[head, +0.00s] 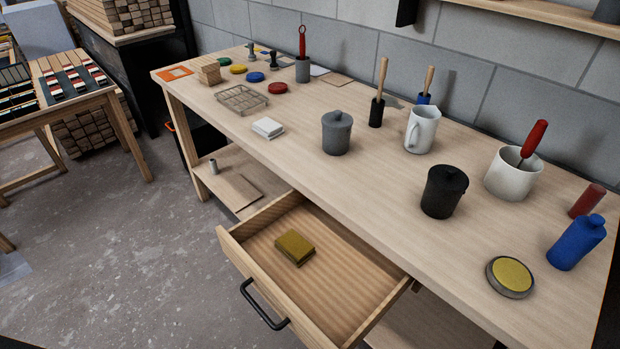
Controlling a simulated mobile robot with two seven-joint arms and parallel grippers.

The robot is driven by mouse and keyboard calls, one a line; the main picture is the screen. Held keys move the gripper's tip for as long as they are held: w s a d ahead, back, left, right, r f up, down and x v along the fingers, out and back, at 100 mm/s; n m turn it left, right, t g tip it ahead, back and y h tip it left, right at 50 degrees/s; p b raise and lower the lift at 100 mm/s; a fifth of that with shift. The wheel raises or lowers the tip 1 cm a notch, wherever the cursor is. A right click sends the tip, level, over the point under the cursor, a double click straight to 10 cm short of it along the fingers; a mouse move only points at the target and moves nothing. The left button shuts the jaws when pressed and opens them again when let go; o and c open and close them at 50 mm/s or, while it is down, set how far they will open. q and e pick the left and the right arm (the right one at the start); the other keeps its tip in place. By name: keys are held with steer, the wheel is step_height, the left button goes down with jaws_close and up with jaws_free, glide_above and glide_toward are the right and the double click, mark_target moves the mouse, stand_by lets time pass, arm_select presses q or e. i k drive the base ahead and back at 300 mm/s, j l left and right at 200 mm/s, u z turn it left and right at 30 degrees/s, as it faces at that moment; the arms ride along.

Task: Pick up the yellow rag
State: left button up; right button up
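The yellow rag (295,247) is a small folded, dull yellow block. It lies flat in the open wooden drawer (367,318), left of the drawer's middle, with bare drawer floor around it. The drawer is pulled out from under the workbench and has a black bar handle (264,306) on its front. Neither of my grippers shows in the head view.
On the workbench (300,150) above stand a grey lidded pot (337,133), a black lidded pot (443,192), a white jug (421,130), a blue bottle (576,242) and a round tin with a yellow top (511,275). A folded white cloth (267,128) lies near the front edge.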

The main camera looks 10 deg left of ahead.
mark_target(292, 244)
steer(key=i+j+z, duration=0.1)
steer(key=j, duration=0.9)
steer(key=j+z, duration=0.1)
steer(key=j, duration=0.9)
